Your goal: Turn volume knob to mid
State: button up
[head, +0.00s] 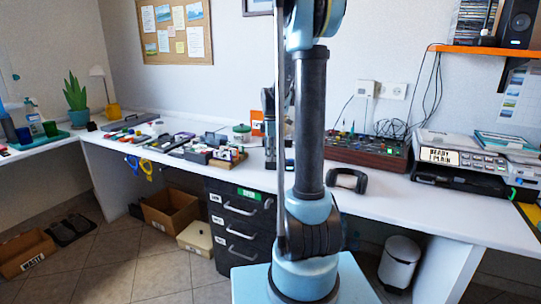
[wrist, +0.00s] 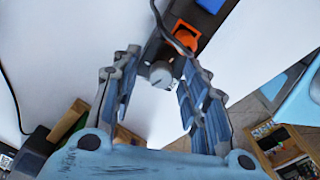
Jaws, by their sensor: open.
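A grey round knob (wrist: 161,74) shows in the wrist view on a dark, narrow device (wrist: 153,50). I cannot tell from its face which way it is turned. My gripper (wrist: 158,84) is open, with one finger to the left and one to the right of the knob. I see a gap between the knob and the fingers, and cannot tell how far the knob is in depth. In the head view my arm column hides much of the middle of the desk, and I cannot make out the knob there.
An orange part (wrist: 184,36) and a dark cable lie just beyond the knob.

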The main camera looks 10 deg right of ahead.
grip_shut()
jog(key=m, duration=0.4)
jog(key=shift+m, duration=2.5)
